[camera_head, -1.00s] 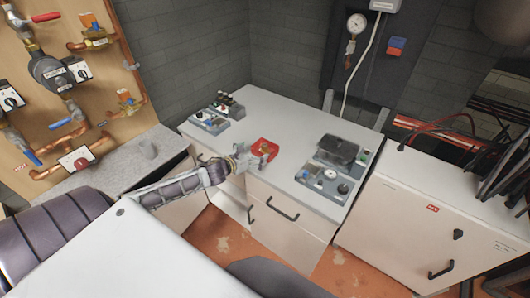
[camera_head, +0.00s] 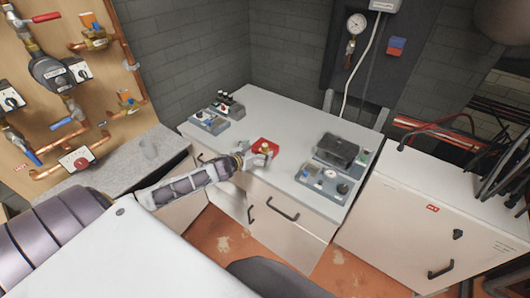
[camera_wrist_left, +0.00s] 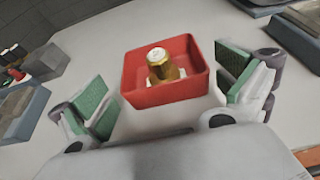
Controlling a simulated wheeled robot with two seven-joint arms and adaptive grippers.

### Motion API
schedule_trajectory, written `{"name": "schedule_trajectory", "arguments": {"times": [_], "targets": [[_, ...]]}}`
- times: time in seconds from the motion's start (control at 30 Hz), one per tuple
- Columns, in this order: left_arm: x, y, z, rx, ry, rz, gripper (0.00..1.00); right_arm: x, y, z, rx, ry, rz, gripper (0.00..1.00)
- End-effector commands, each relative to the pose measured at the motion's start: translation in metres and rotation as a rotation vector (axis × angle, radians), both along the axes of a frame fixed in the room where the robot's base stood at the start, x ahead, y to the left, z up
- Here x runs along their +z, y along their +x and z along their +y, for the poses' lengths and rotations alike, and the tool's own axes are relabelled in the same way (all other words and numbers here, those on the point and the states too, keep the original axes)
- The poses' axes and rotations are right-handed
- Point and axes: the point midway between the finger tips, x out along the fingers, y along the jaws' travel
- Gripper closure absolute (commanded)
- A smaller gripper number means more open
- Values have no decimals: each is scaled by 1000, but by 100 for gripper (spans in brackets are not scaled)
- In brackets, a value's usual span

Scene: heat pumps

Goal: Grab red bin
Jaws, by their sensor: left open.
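The red bin (camera_head: 264,147) sits on the white counter, near its front edge, in the head view. In the left wrist view the red bin (camera_wrist_left: 146,92) is a small open box with a gold, white-topped item (camera_wrist_left: 161,66) standing in it. My left gripper (camera_head: 262,158) is at the near side of the bin. In the wrist view the open fingers of my left gripper (camera_wrist_left: 168,98) have green pads, one on each side of the bin, with gaps to its walls. My right gripper does not show.
Grey trays with small parts stand on the counter (camera_head: 256,110) at the back left (camera_head: 208,122) and to the right (camera_head: 322,182). A black box (camera_head: 337,150) stands at the right. Bare counter lies around the bin.

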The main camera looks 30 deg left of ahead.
Motion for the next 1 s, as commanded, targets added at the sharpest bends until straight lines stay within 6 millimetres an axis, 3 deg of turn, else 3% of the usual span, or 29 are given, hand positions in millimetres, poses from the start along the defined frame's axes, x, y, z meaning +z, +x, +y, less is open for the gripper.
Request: {"name": "schedule_trajectory", "arguments": {"times": [0.37,1.0], "targets": [[-2,9,0,1,0,-1,0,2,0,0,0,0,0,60],[-15,45,-4,0,0,0,0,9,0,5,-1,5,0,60]]}}
